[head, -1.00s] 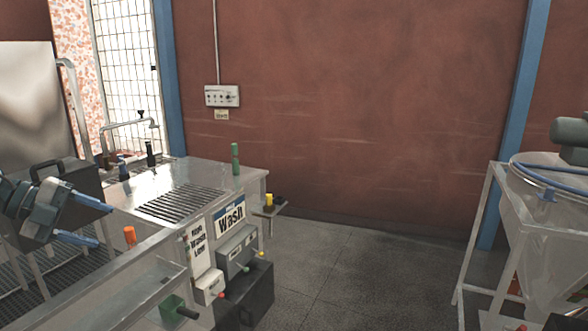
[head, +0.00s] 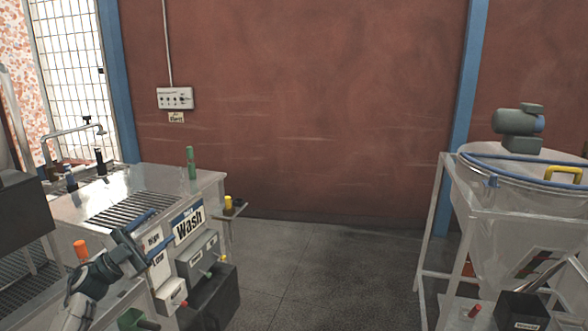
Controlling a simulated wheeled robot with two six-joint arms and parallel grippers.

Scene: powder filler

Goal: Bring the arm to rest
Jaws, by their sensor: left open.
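My left arm comes in from the lower left of the head view. Its gripper (head: 162,224) has two blue fingers spread apart with nothing seen between them. It shows in front of the steel wash station (head: 195,179), over the left part of its labelled front. I cannot tell how far it is from that front. My right gripper is out of view.
The wash station carries a slatted drain (head: 128,209), a green bottle-like item (head: 191,163) and a "Wash" sign (head: 189,224). A powder hopper (head: 500,235) on a frame stands at the right. Grey floor (head: 320,275) between them is clear.

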